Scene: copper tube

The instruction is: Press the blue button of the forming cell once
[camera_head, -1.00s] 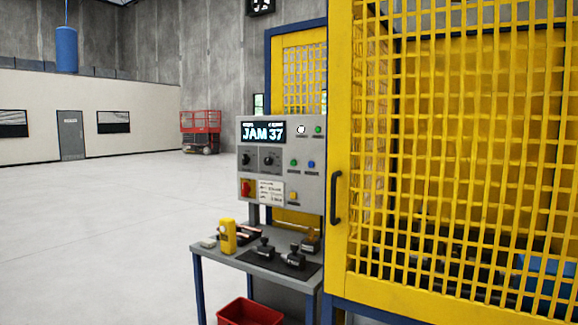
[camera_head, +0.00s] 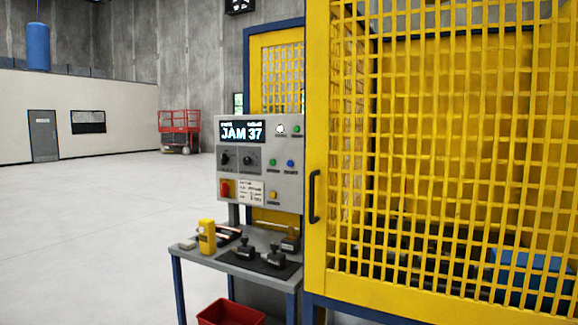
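The blue button (camera_head: 291,163) sits on the grey control panel (camera_head: 259,203) of the forming cell, to the right of a green button (camera_head: 273,162). The panel's display (camera_head: 241,131) reads "JAM 37". A yellow button (camera_head: 273,196) is below, and a red switch (camera_head: 226,188) is at the lower left of the panel. Neither of my grippers shows in the head view.
The yellow mesh cage door (camera_head: 440,150) with a dark handle (camera_head: 314,197) stands right of the panel. A small table (camera_head: 225,264) below holds a yellow device (camera_head: 207,236) and dark tools. A red bin (camera_head: 230,313) stands beneath. The floor at left is clear.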

